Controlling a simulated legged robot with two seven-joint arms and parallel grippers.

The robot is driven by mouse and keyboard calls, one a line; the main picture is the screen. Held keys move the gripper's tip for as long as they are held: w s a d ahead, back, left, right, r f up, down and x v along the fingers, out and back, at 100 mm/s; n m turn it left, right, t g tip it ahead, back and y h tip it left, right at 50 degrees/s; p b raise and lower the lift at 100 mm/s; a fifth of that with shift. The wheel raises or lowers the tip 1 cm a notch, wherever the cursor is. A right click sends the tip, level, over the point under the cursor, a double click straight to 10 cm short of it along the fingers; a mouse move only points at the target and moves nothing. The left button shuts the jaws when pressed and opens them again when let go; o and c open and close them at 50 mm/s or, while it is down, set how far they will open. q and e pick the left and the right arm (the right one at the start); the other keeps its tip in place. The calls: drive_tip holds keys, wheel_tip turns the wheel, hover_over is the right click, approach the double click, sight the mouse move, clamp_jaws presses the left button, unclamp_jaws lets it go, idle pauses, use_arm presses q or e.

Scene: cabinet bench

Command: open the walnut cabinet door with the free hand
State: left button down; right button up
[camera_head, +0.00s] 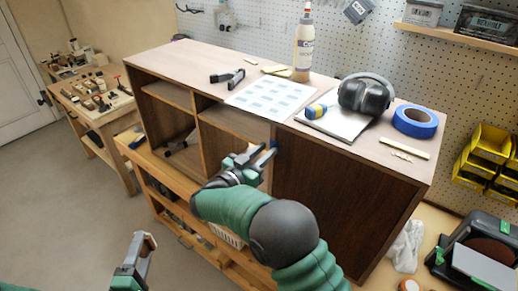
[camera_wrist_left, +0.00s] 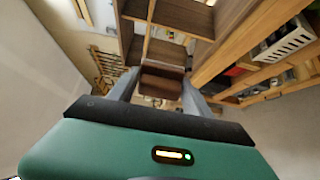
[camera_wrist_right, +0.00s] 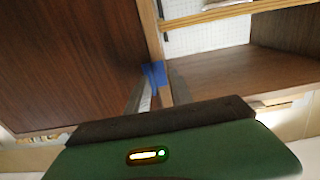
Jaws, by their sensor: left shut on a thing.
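The walnut cabinet (camera_head: 235,120) stands on a wooden bench. Its dark door (camera_head: 330,205) covers the right section and looks closed; the door also fills the left of the right wrist view (camera_wrist_right: 70,60). A blue tab (camera_head: 275,144) is at the door's left edge, and shows in the right wrist view (camera_wrist_right: 155,75). My right gripper (camera_head: 262,160) is at this tab, a finger on each side; whether they press on it is unclear. My left gripper (camera_head: 146,245) is low at the left, away from the cabinet, shut on a brown block (camera_wrist_left: 162,82).
On the cabinet top are ear defenders (camera_head: 366,95), blue tape (camera_head: 415,121), a bottle (camera_head: 303,45), a sheet (camera_head: 270,95) and a black clamp (camera_head: 227,77). The left compartments are open. A side table (camera_head: 95,105) stands at the left. Floor is clear at the lower left.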

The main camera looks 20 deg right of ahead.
drive_tip(key=shift+w+d+f, duration=0.1)
drive_tip(key=shift+d, duration=0.05)
drive_tip(key=shift+s+d+r, duration=0.3)
drive_tip(key=shift+s+d, duration=0.3)
drive_tip(key=shift+s, duration=0.15)
clamp_jaws()
drive_tip(key=shift+w+a+f, duration=0.1)
drive_tip(key=shift+a+f, duration=0.15)
drive_tip(key=shift+a, duration=0.15)
drive_tip(key=shift+f, duration=0.1)
